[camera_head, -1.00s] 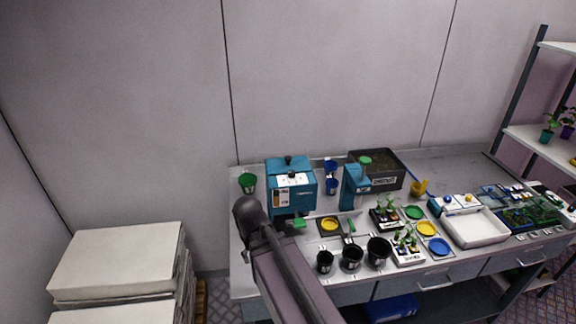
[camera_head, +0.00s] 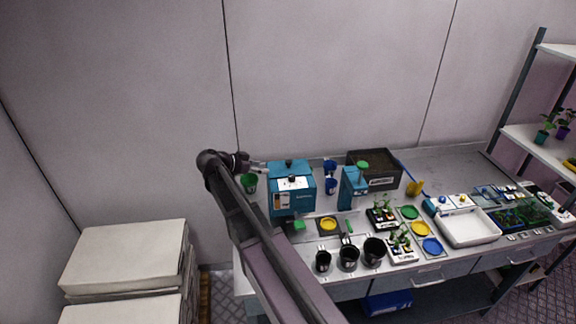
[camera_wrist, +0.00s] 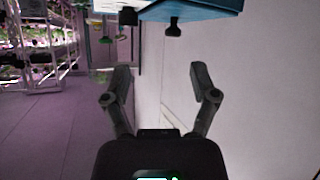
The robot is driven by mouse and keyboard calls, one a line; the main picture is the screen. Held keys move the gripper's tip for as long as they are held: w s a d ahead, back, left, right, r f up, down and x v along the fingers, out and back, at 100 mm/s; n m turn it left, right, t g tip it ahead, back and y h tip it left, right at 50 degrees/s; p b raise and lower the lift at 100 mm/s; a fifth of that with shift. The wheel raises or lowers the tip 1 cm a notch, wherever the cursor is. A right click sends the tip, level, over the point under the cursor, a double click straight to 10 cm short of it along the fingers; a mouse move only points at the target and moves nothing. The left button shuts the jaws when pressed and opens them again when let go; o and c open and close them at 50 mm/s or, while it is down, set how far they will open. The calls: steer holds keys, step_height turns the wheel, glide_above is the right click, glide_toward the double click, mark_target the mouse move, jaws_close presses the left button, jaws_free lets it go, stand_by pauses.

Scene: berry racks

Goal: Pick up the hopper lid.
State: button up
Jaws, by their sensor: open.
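The hopper is a blue box with a white label on its front, near the back left of the bench. Its blue hopper lid (camera_head: 291,168) is on top with a black knob (camera_head: 288,162). In the wrist view the blue lid (camera_wrist: 195,12) is at the top edge, and its black knob (camera_wrist: 173,28) points down in the picture. My gripper (camera_wrist: 161,72) is open and empty, with the knob beyond its fingertips and not between them. In the head view my gripper (camera_head: 258,167) is just left of the hopper top, apart from the knob.
A green cup (camera_head: 249,184) stands beside the hopper under my gripper. A blue dispenser (camera_head: 350,188) and a dark bin (camera_head: 375,169) stand to the right. Several black pots (camera_head: 348,257) line the front. The wall is close behind the bench.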

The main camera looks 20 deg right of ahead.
steer(key=shift+w+r+m+h, duration=0.4)
steer(key=shift+w+r+m, duration=0.35)
steer(key=shift+r, duration=0.25)
steer(key=shift+w+d+f, duration=0.1)
steer(key=shift+d, duration=0.05)
steer(key=b, duration=0.3)
glide_above(279, 172)
steer(key=shift+f, duration=1.6)
